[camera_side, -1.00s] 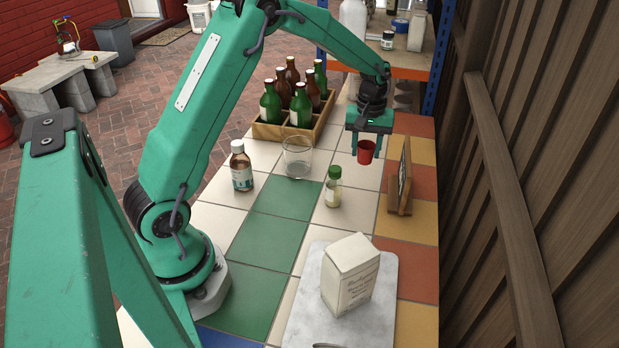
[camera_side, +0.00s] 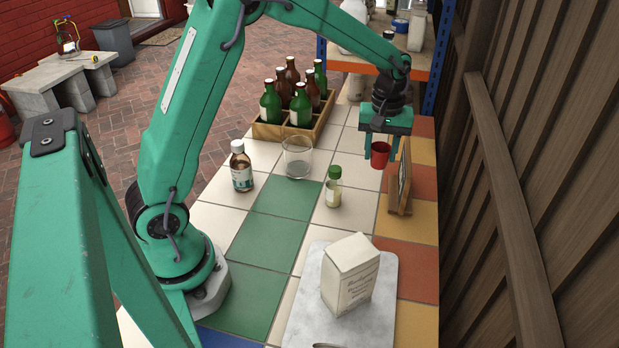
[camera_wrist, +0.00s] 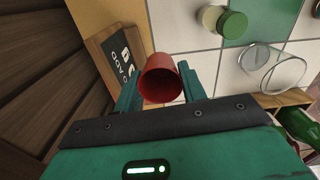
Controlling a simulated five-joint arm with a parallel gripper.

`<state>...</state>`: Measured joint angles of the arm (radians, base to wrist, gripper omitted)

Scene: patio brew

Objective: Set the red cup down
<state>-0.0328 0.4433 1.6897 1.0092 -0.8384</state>
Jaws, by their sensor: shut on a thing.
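The red cup (camera_side: 380,154) is between the fingers of my gripper (camera_side: 377,150), in the side view just behind and left of the wooden framed board. My gripper is shut on the cup. In the wrist view the red cup (camera_wrist: 159,79) shows its open mouth between the two green fingers of my gripper (camera_wrist: 160,85). In the side view the cup looks upright. I cannot tell whether its base touches the tiles.
The framed board (camera_side: 400,180) stands close to the cup. A green-capped small bottle (camera_side: 333,190), a clear glass (camera_side: 298,158) and a brown bottle (camera_side: 241,168) stand to the left. A bottle crate (camera_side: 268,131) is behind them. A carton (camera_side: 350,275) stands on a marble board (camera_side: 300,318).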

